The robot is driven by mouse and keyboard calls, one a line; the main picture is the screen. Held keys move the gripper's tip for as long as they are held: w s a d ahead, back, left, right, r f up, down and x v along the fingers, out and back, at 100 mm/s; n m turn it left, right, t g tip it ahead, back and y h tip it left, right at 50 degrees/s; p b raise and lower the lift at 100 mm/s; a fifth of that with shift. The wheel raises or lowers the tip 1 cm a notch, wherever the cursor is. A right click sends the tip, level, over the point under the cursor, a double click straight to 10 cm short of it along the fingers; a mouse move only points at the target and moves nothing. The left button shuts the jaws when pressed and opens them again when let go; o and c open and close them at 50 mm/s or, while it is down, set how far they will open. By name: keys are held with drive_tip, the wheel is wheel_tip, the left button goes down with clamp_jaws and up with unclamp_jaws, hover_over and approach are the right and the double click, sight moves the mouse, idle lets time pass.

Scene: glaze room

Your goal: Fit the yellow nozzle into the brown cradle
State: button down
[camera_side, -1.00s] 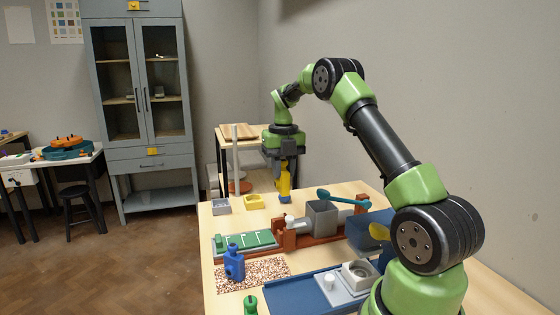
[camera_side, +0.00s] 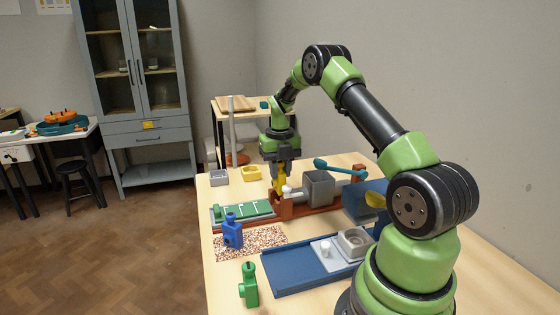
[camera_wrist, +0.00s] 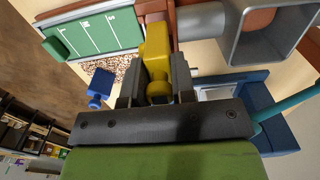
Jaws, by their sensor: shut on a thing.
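The yellow nozzle (camera_side: 281,184) is held upright between the fingers of my gripper (camera_side: 282,172) in the side view. In the wrist view it shows yellow (camera_wrist: 155,42) between the two dark fingers of my gripper (camera_wrist: 155,72), which are shut on it. The brown cradle (camera_side: 284,210) stands on the table at the end of the green board. The nozzle's lower end is at the cradle's upper part in the side view; I cannot tell whether it touches or is inside. In the wrist view, brown cradle (camera_wrist: 172,22) shows beside the nozzle's far end.
A grey open box (camera_side: 319,188) with a teal lever (camera_side: 340,169) stands to the right. A green marked board (camera_side: 243,212) lies to the left. A blue bottle-like piece (camera_side: 232,231), a green one (camera_side: 249,285) and a blue tray (camera_side: 292,276) are nearer. Small grey and yellow blocks lie behind.

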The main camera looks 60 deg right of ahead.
sight(281, 185)
drive_tip(key=shift+f, duration=2.4)
drive_tip(key=c, duration=0.9)
unclamp_jaws()
drive_tip(key=shift+o, duration=0.2)
drive_tip(key=shift+s+d+f, duration=0.1)
drive_tip(key=shift+c, duration=0.3)
drive_tip(key=shift+o, duration=0.3)
drive_tip(key=shift+r, duration=3.6)
